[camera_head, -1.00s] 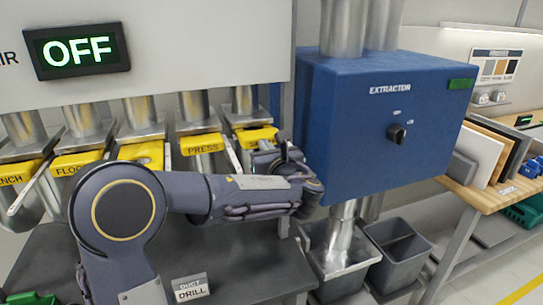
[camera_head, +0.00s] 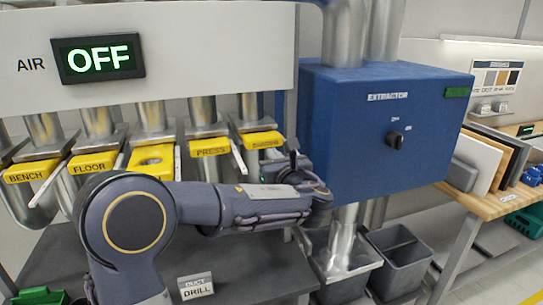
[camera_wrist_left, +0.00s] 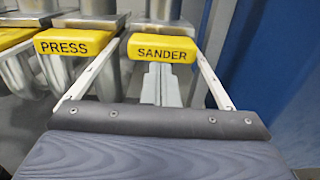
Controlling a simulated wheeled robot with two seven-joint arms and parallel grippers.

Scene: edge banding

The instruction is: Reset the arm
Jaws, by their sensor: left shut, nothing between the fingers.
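My left arm comes in from the left and reaches across in front of the row of yellow gates. My left gripper shows in the left wrist view (camera_wrist_left: 162,72), its two pale fingers together and empty, just below the yellow SANDER gate (camera_wrist_left: 161,48). In the head view the fingertips are hard to make out near the arm's end. The SANDER gate (camera_head: 262,140) stands behind the arm's end, with the PRESS gate (camera_head: 210,147) to its left. I cannot tell whether the fingers touch the gate. My right gripper is not in view.
The blue extractor box (camera_head: 395,135) with its dark knob (camera_head: 395,140) stands close right of the arm's end. Grey bins (camera_head: 400,262) stand below it. The AIR sign (camera_head: 98,57) reads OFF. A DUCT DRILL label (camera_head: 196,286) stands on the dark bench (camera_head: 255,265).

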